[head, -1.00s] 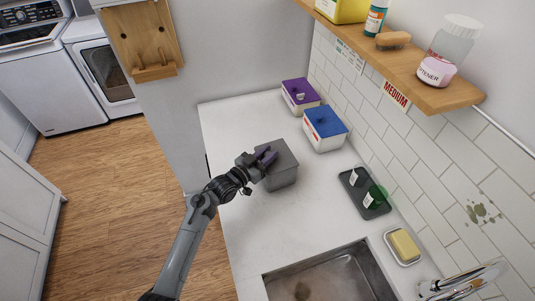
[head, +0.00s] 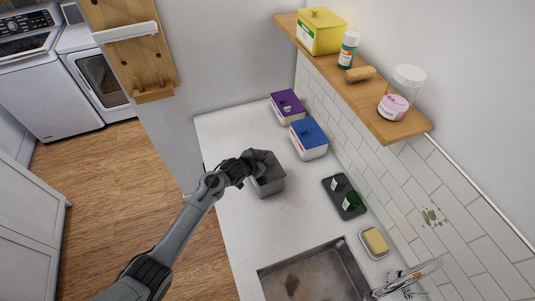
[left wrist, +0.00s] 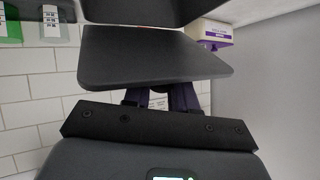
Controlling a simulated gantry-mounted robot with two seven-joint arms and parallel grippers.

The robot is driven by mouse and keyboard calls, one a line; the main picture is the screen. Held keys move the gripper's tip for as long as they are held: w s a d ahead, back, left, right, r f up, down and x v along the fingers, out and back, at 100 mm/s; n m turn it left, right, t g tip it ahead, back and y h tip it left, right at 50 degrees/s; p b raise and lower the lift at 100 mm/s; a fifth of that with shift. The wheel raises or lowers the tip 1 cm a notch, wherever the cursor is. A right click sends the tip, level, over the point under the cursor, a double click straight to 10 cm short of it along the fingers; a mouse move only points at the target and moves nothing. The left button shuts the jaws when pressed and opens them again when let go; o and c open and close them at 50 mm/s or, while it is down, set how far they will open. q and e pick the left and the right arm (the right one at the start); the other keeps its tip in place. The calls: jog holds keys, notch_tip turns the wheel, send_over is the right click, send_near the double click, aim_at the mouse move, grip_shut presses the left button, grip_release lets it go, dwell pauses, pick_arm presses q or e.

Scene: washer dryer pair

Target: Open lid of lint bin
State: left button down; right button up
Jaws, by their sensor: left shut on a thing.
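The grey lint bin (head: 268,184) stands on the white counter. Its dark grey lid (left wrist: 150,55) fills the middle of the left wrist view as a flat slab. A gap with wall tiles showing separates it from another dark grey surface above, so the lid appears raised and tilted. My left gripper (head: 254,161) is at the top of the bin in the head view. Its purple fingers (left wrist: 160,100) are shut on the lid's handle, which the slab and gripper mostly hide. My right gripper is not in view.
A blue-lidded box (head: 309,137) and a purple-lidded box (head: 288,106) stand behind the bin. A wooden shelf (head: 360,95) overhangs the right side.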

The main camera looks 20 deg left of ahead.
pick_arm(q)
jog(key=shift+w+d+r, duration=0.15)
jog(key=shift+r, duration=0.1)
jog(key=shift+w+d+r+p, duration=0.15)
jog(key=shift+w+d+p, duration=0.05)
jog(key=shift+p, duration=0.1)
jog(key=shift+w+d, duration=0.1)
jog(key=shift+w, duration=0.05)
jog(key=c, duration=1)
grip_release()
jog(key=shift+o, duration=0.2)
jog(key=shift+r, duration=0.1)
jog(key=v, duration=1)
jog(key=shift+s+r, duration=0.25)
jog(key=shift+s, duration=0.05)
